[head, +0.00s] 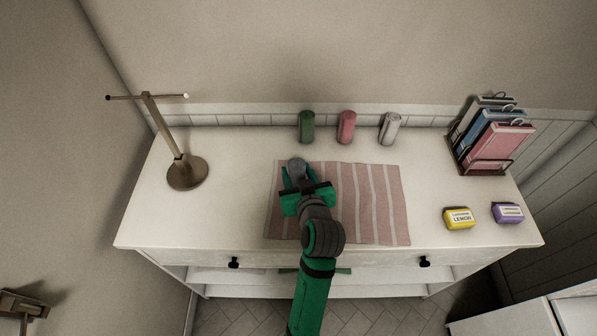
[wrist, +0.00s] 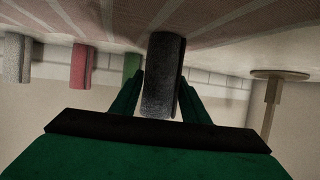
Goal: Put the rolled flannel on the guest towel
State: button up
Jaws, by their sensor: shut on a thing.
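The guest towel (head: 385,205) is pink with pale stripes and lies flat on the white dresser top. My gripper (head: 300,180) is shut on a dark grey rolled flannel (head: 297,167) over the towel's back left part. In the wrist view my gripper (wrist: 162,95) has one finger on each side of the rolled flannel (wrist: 163,60). The striped towel (wrist: 110,20) fills the top of that view, and the roll's end is at or close to it. I cannot tell whether they touch.
Green (head: 307,127), pink (head: 346,127) and light grey (head: 390,128) rolls stand along the back. A wooden stand (head: 186,172) is at left. A wire rack (head: 490,165) of packets, a yellow box (head: 459,218) and a purple box (head: 507,212) are at right.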

jog(key=shift+d+f, duration=0.1)
jog(key=shift+d, duration=0.15)
jog(key=shift+f, duration=0.1)
jog(key=shift+o, duration=0.2)
jog(key=shift+f, duration=0.3)
jog(key=o, duration=1)
jog(key=shift+w, duration=0.15)
jog(key=shift+d, duration=0.1)
